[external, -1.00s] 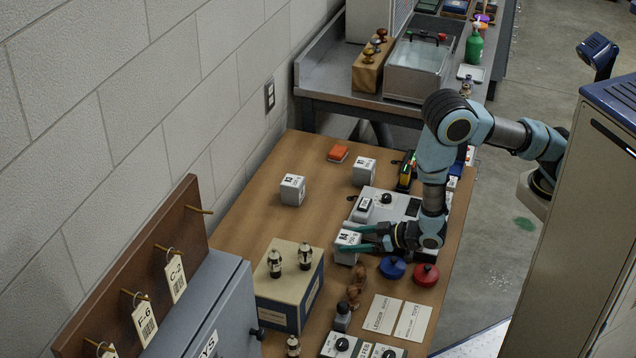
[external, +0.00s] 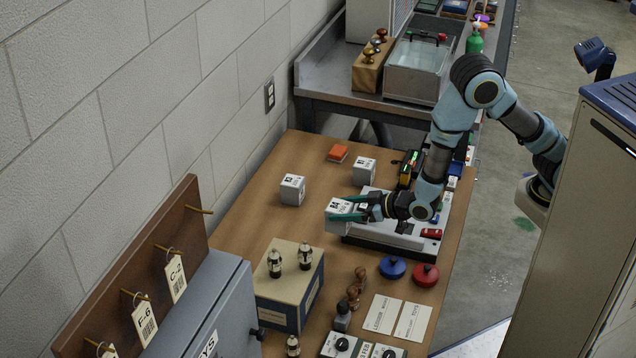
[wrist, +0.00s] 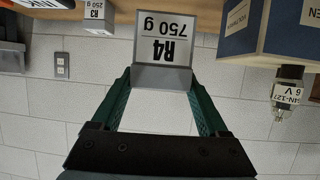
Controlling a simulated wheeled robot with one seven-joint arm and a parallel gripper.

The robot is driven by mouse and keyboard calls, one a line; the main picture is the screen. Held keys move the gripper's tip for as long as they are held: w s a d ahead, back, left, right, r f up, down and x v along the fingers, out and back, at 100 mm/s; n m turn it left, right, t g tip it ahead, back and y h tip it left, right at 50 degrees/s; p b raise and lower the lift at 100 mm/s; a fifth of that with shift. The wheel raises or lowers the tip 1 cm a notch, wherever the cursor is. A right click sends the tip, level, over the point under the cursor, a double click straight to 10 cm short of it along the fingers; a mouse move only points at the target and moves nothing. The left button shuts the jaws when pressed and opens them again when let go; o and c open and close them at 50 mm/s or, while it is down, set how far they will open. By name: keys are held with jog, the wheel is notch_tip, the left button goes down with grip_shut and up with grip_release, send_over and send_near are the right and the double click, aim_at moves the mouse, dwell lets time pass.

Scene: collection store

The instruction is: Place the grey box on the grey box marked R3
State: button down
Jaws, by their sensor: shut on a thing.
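My gripper (external: 352,207) is shut on a grey box (external: 337,208), held above the table beside the grey device. In the wrist view this box (wrist: 163,50) reads "R4 750 g" upside down between the fingertips (wrist: 163,78). A grey box marked R3 (wrist: 96,17), "250 g", shows upside down at the wrist view's upper left. It appears to be the box (external: 292,191) near the wall in the external view, left of and beyond my gripper. Its top looks bare. Another grey box (external: 363,171) stands farther right; its mark is too small to read.
A blue and tan box with bulbs (external: 290,290) stands nearer the camera. A grey device (external: 385,240) lies under my arm. The table (external: 255,225) is clear left of the held box.

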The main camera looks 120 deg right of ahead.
jog(key=w+d+r+m+g+h+b, duration=0.15)
jog(key=d+r, duration=0.25)
jog(key=d, duration=1)
jog(key=w+d+r+m+g+h+b, duration=0.1)
jog(key=d+r+m+g, duration=0.15)
jog(key=d, duration=1.05)
jog(key=p, duration=0.2)
send_over(296, 182)
jog(key=shift+f, duration=4.4)
jog(key=shift+f, duration=0.15)
grip_release()
jog(key=shift+a+f, duration=0.1)
